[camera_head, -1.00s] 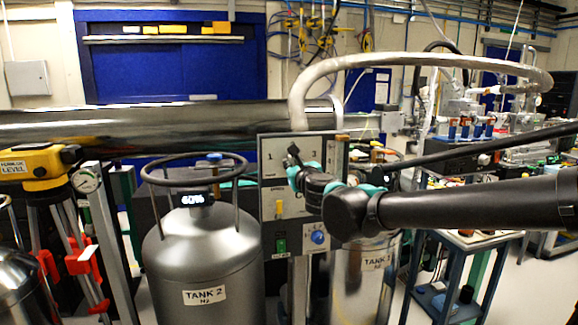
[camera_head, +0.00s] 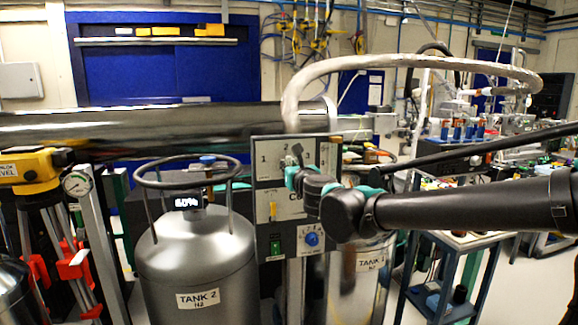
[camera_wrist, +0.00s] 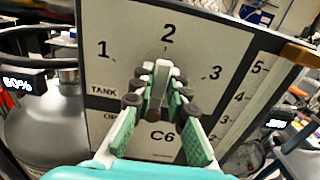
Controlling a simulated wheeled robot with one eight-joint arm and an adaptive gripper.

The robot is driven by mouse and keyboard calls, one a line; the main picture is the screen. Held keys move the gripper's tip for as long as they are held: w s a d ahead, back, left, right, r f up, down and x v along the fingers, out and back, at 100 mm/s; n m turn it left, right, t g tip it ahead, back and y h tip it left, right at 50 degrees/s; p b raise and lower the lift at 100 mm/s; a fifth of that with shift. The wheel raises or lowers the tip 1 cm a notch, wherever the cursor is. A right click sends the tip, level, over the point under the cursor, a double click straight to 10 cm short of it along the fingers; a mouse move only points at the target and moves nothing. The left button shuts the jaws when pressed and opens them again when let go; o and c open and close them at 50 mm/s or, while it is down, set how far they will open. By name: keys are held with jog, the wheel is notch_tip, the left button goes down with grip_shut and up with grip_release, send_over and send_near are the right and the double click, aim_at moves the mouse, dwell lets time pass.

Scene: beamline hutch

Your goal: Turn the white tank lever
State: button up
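The white tank lever (camera_wrist: 162,72) is on the light grey control panel (camera_wrist: 215,42) in the wrist view, with its tip pointing up at the number 2. My gripper (camera_wrist: 161,88) has its green-padded fingers on both sides of the lever, close against it. It looks shut on the lever, though the contact faces are partly hidden. In the head view my gripper (camera_head: 296,158) is at the upper part of the panel (camera_head: 262,182), below the 2, and it hides most of the lever.
A thick hose (camera_head: 400,62) arches above.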

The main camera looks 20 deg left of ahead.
jog(key=o, duration=0.4)
jog(key=shift+s, duration=0.15)
jog(key=v, duration=1.1)
jog(key=shift+s+d, duration=0.2)
jog(key=shift+s, duration=0.15)
jog(key=d+f+n+g+h, duration=0.1)
jog(key=d+f+n+g, duration=0.2)
jog(key=d+f+n, duration=0.6)
jog(key=d+f+n+g, duration=0.2)
jog(key=d+f+n, duration=0.2)
jog(key=f+n, duration=0.85)
jog(key=s+d+f+n+g+h, duration=0.3)
jog(key=d+f, duration=0.5)
jog(key=d, duration=0.3)
jog(key=s+d+f+n+g+h, duration=0.3)
jog(key=s+d+f+n+h, duration=0.2)
jog(key=s+d+f, duration=0.3)
jog(key=d+f, duration=0.1)
jog(key=d, duration=0.3)
jog(key=shift+f+h, duration=0.3)
